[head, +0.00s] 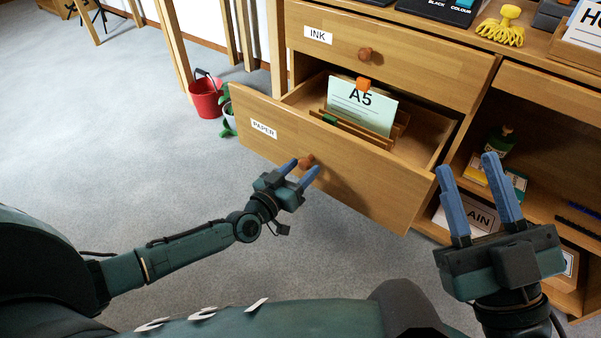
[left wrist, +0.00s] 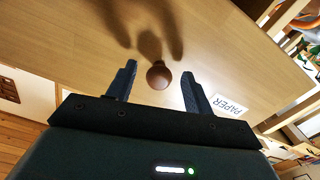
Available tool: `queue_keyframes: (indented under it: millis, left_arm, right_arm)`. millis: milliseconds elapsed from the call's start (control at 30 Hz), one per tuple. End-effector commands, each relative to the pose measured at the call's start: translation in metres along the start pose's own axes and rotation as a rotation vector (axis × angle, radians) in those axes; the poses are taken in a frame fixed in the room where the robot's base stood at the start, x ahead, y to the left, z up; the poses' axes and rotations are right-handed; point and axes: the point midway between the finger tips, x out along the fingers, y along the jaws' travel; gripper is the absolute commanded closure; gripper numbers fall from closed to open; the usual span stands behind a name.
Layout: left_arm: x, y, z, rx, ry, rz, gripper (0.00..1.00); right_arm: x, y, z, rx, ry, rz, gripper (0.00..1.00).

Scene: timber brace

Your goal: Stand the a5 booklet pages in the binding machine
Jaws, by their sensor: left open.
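The A5 booklet pages (head: 360,108) are pale green sheets with an orange clip at the top. They stand in a wooden rack inside the PAPER drawer (head: 340,165), which is pulled out. The drawer's round brown knob (head: 305,160) also shows in the left wrist view (left wrist: 159,75). My left gripper (head: 303,168) is open at the drawer front, with the knob in line with the gap between its fingertips and no grip on it. My right gripper (head: 468,165) is open and empty in front of the shelves at right. I cannot make out a binding machine.
The INK drawer (head: 390,50) above is shut. Open shelves at right hold boxes and a card (head: 475,218). A red bucket (head: 206,97) and a plant stand on the floor behind the drawer. The carpet at left is clear.

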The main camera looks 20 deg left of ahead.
Motion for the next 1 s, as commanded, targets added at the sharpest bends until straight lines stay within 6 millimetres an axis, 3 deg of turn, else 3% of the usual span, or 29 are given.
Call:
queue_keyframes:
  millis: [333, 900, 1000]
  left_arm:
    - [0.0038, 0.0002, -0.0005, 0.000, 0.000, 0.000, 0.49]
    - [0.0034, 0.0001, -0.0004, 0.000, 0.000, 0.000, 0.96]
    - [0.0034, 0.0001, -0.0004, 0.000, 0.000, 0.000, 1.00]
  right_arm:
    - [0.0012, 0.0008, -0.0021, -0.009, 0.013, -0.001, 0.64]
    - [0.0011, 0.0007, -0.0017, -0.008, 0.012, -0.001, 0.64]
    - [0.0011, 0.0007, -0.0017, -0.008, 0.012, -0.001, 0.64]
